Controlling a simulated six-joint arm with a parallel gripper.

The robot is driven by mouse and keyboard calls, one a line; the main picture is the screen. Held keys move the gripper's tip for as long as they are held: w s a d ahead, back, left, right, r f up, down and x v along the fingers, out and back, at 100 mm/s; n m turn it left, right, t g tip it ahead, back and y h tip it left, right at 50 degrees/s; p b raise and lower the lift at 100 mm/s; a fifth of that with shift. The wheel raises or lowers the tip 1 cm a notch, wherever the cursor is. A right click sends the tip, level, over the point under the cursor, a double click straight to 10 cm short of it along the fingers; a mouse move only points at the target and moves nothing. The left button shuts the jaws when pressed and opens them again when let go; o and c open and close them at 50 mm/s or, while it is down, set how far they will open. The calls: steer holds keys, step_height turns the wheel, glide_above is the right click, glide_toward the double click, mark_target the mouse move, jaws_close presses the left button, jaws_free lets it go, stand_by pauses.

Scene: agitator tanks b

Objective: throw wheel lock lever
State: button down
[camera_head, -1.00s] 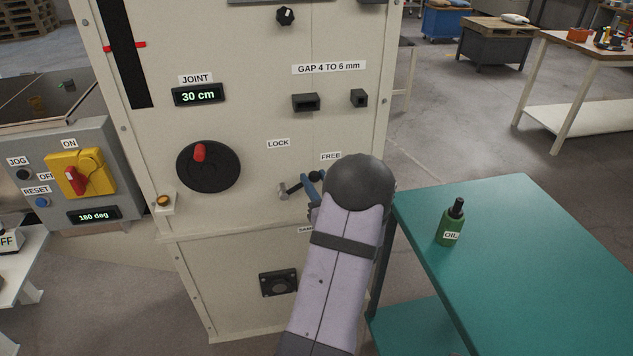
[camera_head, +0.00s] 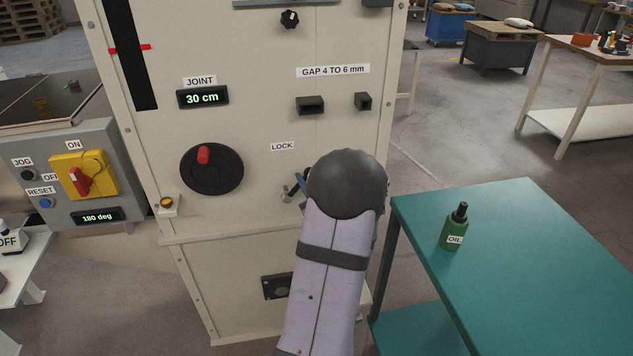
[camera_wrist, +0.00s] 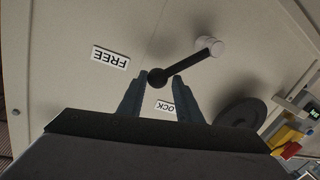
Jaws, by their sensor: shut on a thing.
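The lock lever (camera_wrist: 188,61) is a dark bar with a black ball knob at its end and a pale pivot hub. In the wrist view its knob sits between the fingertips of my gripper (camera_wrist: 159,78), which is shut on it. The knob lies between the FREE label (camera_wrist: 110,58) and the LOCK label (camera_wrist: 165,107). In the head view only the lever's hub (camera_head: 285,192) shows clearly; my wrist hides the knob and the FREE label. The LOCK label (camera_head: 282,146) shows above the hub there. A bit of my gripper (camera_head: 301,182) shows beside the hub.
A black handwheel (camera_head: 215,178) with a red knob is left of the lever on the pale cabinet (camera_head: 240,50). A teal table (camera_head: 540,245) with a green oil bottle (camera_head: 454,229) stands right of my arm. A yellow switch (camera_head: 100,170) is far left.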

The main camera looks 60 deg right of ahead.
steer(key=w+a+r+n+g+b, duration=0.1)
steer(key=w+a+n+g+b, duration=0.1)
steer(key=w+a+n+b, duration=0.2)
steer(key=n+b, duration=0.1)
steer(key=n, duration=0.1)
steer(key=shift+w+a+r+n+b, duration=0.2)
steer(key=shift+a+r+n+b, duration=0.05)
steer(key=shift+a+n+b, duration=0.15)
stand_by(0.4)
steer(key=c, duration=1.3)
jaws_free()
steer(key=shift+o, duration=0.2)
steer(key=shift+w+r, duration=0.1)
steer(key=shift+r, duration=0.05)
steer(key=v, duration=0.7)
